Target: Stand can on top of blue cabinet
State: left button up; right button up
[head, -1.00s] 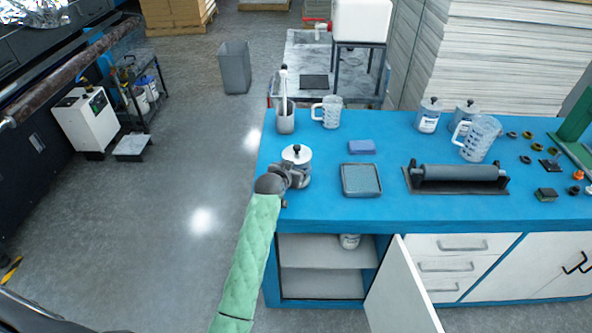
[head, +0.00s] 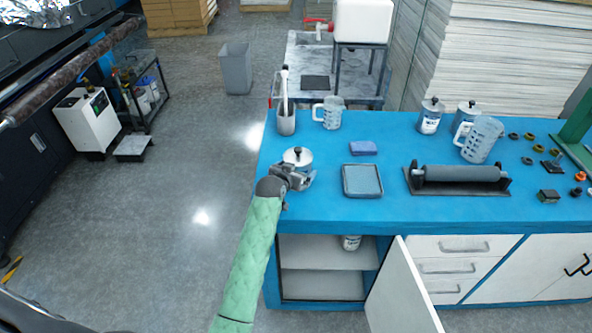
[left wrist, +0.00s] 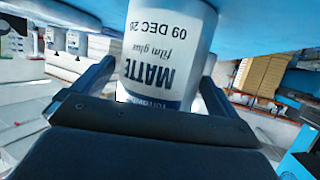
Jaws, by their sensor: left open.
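A white and silver can with a black knob on its lid (head: 298,157) stands upright on the blue cabinet top (head: 400,222), near its left front edge. In the left wrist view the can (left wrist: 165,60) shows a "MATTE film glue" label, upside down in the picture. My left gripper (head: 300,180) is at the near side of the can. In the left wrist view its open fingers (left wrist: 158,85) lie on either side of the can; I cannot tell if either touches it. My right gripper is out of view.
Another can (head: 351,242) stands inside the open cabinet below, its white door (head: 402,290) swung outward. A grey tray (head: 362,181), blue sponge (head: 363,148), roller (head: 458,174), measuring jugs (head: 332,113) and two more cans (head: 430,116) stand on the top.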

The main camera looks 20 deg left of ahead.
pick_arm(q)
jog(key=shift+s+r, duration=0.1)
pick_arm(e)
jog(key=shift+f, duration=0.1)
pick_arm(q)
jog(key=shift+s+a, duration=0.1)
jog(key=shift+s, duration=0.25)
jog(key=b+v, duration=0.3)
jog(key=v, duration=0.8)
jog(key=shift+r+b, duration=0.25)
jog(key=shift+b, duration=0.1)
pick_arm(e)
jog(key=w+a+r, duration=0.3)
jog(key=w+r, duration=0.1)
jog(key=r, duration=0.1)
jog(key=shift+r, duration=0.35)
